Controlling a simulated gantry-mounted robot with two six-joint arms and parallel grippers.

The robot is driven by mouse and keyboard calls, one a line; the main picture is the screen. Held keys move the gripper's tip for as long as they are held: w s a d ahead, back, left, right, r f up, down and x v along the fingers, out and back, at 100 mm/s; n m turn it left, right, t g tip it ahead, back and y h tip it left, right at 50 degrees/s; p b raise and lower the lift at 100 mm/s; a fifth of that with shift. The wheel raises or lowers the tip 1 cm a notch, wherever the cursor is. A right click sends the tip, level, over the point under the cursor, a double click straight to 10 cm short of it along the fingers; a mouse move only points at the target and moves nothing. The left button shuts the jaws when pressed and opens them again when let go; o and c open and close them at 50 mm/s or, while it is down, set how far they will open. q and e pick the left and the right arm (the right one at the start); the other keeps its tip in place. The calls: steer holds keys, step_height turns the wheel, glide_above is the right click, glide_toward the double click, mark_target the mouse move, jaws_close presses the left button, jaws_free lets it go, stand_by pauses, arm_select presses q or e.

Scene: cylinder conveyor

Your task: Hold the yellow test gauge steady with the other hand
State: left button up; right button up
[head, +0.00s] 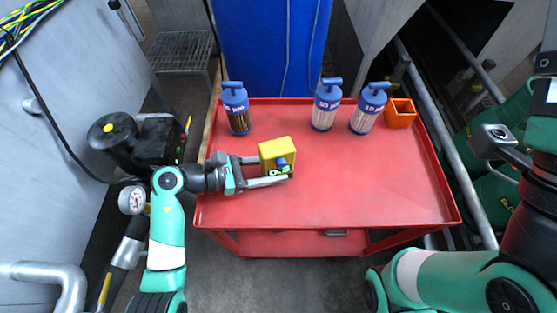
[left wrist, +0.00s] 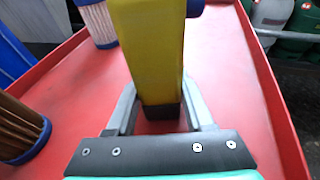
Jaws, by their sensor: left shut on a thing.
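The yellow test gauge (head: 274,149) is a boxy yellow block with a dark blue knob and small green marks on its front, at the left-middle of the red cart top. My left gripper (head: 268,170) reaches in from the left and is shut on it. In the left wrist view the yellow gauge (left wrist: 148,45) stands between the two grey fingers (left wrist: 157,108), its dark lower end between them. What seems to be my right gripper (head: 498,142) is at the right edge, off the cart; its jaws are unclear.
The red cart (head: 355,205) has a raised rim. Blue-capped cylinders stand at its back: one left (head: 236,108), one middle (head: 326,104), one right (head: 368,108). An orange bin (head: 399,113) is in the back right corner. The cart's middle and right front are clear.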

arm_select(q)
steer(key=o, duration=0.5)
jaws_close()
arm_select(e)
jaws_close()
stand_by(1.1)
